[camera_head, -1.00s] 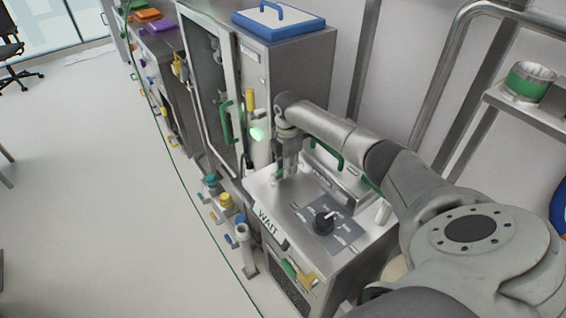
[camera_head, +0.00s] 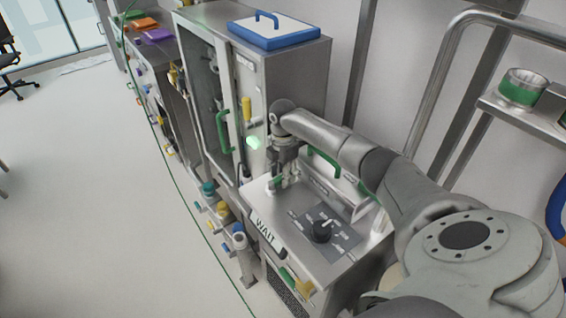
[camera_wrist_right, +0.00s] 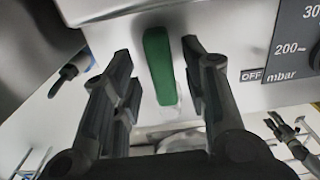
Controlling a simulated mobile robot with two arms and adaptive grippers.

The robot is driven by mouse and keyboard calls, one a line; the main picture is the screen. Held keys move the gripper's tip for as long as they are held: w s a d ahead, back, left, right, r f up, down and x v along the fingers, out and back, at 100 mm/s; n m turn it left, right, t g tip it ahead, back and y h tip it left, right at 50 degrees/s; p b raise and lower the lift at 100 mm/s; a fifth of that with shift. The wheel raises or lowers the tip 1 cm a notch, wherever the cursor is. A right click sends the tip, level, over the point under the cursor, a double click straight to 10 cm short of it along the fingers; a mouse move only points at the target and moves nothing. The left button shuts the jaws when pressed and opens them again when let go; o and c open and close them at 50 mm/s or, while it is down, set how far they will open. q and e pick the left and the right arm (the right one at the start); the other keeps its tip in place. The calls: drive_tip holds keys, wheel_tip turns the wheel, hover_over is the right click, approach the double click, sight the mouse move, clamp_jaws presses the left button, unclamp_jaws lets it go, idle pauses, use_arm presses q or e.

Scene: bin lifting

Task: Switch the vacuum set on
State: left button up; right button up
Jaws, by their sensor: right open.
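The vacuum set is a metal cabinet (camera_head: 345,262) with a WAIT sign on its front edge. A black knob (camera_head: 321,230) sits on its grey top panel. The right wrist view shows part of a black dial (camera_wrist_right: 312,50) marked OFF and mbar at the right edge. A green lever-like part (camera_wrist_right: 158,65) stands on a metal face between my right gripper's fingers (camera_wrist_right: 158,75), with a gap on both sides. My right gripper (camera_head: 284,180) is open, low over the back left of the cabinet top, behind the knob.
A tall cabinet (camera_head: 284,75) with a glass door and a blue-rimmed lid (camera_head: 276,29) stands behind the gripper. A green handle (camera_head: 323,163) is close to my forearm. Coloured valves (camera_head: 222,208) line the front. A shelf (camera_head: 520,112) is at right.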

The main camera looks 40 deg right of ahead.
wheel_tip(320, 180, up, 12)
idle(0.6)
